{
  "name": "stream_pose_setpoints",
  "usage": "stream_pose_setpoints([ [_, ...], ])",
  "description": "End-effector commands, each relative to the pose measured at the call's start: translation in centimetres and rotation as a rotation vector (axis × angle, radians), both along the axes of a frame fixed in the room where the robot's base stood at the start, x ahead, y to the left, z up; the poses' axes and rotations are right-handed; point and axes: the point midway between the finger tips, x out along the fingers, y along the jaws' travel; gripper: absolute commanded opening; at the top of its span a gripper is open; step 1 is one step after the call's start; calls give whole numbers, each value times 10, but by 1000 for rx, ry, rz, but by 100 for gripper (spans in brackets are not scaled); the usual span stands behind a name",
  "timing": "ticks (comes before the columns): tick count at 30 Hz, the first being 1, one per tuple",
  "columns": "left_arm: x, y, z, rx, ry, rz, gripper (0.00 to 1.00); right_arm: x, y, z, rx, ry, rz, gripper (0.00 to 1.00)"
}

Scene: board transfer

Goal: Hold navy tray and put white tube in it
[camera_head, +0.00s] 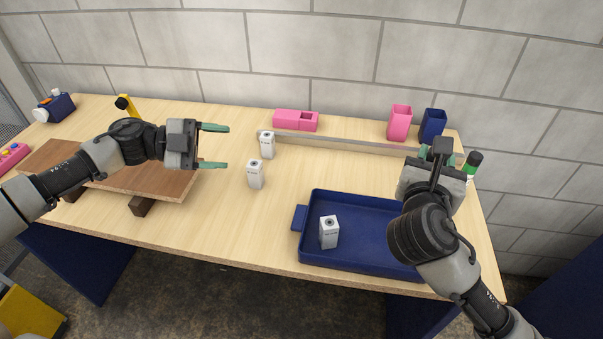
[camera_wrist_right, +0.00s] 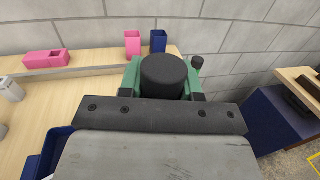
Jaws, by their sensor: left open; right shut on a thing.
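The navy tray (camera_head: 372,197) lies at the table's front right, its left handle (camera_head: 299,218) free. One white tube (camera_head: 329,233), square-sided with a dark round mark on top, stands upright in its left part. Two similar white tubes (camera_head: 255,175) (camera_head: 266,145) stand on the table left of the tray. My left gripper (camera_head: 228,147) is open and empty, left of these two. My right gripper (camera_head: 438,158) is beyond the tray's right part. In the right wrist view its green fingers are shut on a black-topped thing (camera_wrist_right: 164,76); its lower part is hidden. My right arm hides the tray's right end.
A black-and-green capped bottle (camera_head: 474,163) stands close beside my right gripper. Pink (camera_head: 399,122) and navy (camera_head: 432,125) cups and a pink block (camera_head: 295,121) are at the back, behind a low rail (camera_head: 340,143). A raised brown board (camera_head: 150,185) is on the left.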

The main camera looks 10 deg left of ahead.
Motion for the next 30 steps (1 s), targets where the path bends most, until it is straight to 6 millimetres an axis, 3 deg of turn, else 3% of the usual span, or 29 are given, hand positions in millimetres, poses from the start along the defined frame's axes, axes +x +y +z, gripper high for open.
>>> stream_pose_setpoints([
  [1, -5, -22, -5, 45, -31, -96, 62, 0, 0, 0, 0, -1, 0, 8],
  [3, -12, -45, -14, 124, -72, -217, 62, 0, 0, 0, 0, -1, 0, 8],
  [12, -31, -113, -54, 539, -225, -649, 62, 0, 0, 0, 0, -1, 0, 8],
  [19, -22, -143, -67, 929, -314, -841, 62, 0, 0, 0, 0, -1, 0, 8],
  [24, -9, -157, -61, 1194, -351, -882, 62, 0, 0, 0, 0, -1, 0, 8],
  [30, 0, -165, -50, 1379, -363, -870, 62, 0, 0, 0, 0, -1, 0, 8],
])
